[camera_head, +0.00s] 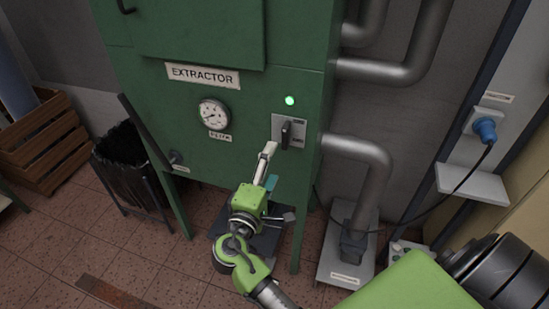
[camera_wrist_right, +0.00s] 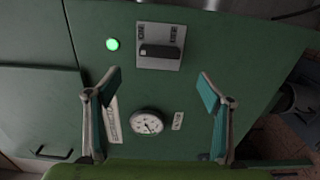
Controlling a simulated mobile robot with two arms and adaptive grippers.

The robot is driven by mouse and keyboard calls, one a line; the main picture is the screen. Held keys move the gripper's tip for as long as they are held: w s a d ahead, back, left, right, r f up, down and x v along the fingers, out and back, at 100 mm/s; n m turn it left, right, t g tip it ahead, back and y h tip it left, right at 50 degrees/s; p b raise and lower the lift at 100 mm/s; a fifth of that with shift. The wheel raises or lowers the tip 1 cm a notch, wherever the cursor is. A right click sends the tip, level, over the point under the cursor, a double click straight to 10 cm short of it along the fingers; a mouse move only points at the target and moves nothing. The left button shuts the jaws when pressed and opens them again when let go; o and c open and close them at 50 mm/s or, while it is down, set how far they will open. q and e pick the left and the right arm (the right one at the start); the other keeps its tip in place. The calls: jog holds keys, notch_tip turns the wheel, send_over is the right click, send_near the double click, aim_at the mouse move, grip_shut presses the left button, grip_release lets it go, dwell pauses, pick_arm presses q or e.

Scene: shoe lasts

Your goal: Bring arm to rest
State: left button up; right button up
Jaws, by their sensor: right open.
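My right gripper (camera_head: 277,182) is in front of the green extractor cabinet, below and left of the rotary switch (camera_head: 287,132) in the head view. In the right wrist view the gripper (camera_wrist_right: 161,84) has its two teal-padded fingers spread wide, with nothing held between them. The switch (camera_wrist_right: 160,51) shows there beyond the fingertips, on a grey plate, with its dark handle clear of both fingers. A round gauge (camera_wrist_right: 146,121) shows between the fingers, farther back on the cabinet face. My left gripper is not in view.
The extractor cabinet (camera_head: 245,100) has a lit green lamp (camera_head: 290,101). Grey pipes (camera_head: 370,160) run down its right side. A blue plug (camera_head: 485,128) with a cable is at the right. A black bin (camera_head: 125,160) and wooden crates (camera_head: 45,140) stand at the left.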

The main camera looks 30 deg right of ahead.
dwell(0.5)
jog(key=a+f+n+g+y, duration=0.1)
jog(key=a+f+y, duration=0.15)
jog(key=f, duration=0.85)
jog(key=a+f+n+y, duration=0.1)
jog(key=f+n+y, duration=0.15)
jog(key=f, duration=0.75)
jog(key=s+a+f+m+g+y, duration=0.15)
jog(key=s+f, duration=0.25)
jog(key=f, duration=0.5)
jog(key=s+a+f+g+y, duration=0.1)
jog(key=s+f+g+y, duration=0.15)
jog(key=s+f, duration=0.4)
jog(key=s+a+f+m+g+y, duration=0.2)
jog(key=s+f+g+y, duration=0.1)
jog(key=s+f, duration=1.1)
jog(key=s+d+f+m+g, duration=0.1)
jog(key=s+f+m, duration=0.2)
jog(key=s, duration=0.7)
jog(key=s+d+f+m+g+y, duration=0.1)
jog(key=s+d+f+m, duration=0.1)
jog(key=s+f, duration=0.4)
jog(key=s+m, duration=0.1)
jog(key=s, duration=0.3)
jog(key=shift+s+g+y, duration=0.25)
jog(key=shift+g+y, duration=0.05)
jog(key=shift+g, duration=0.1)
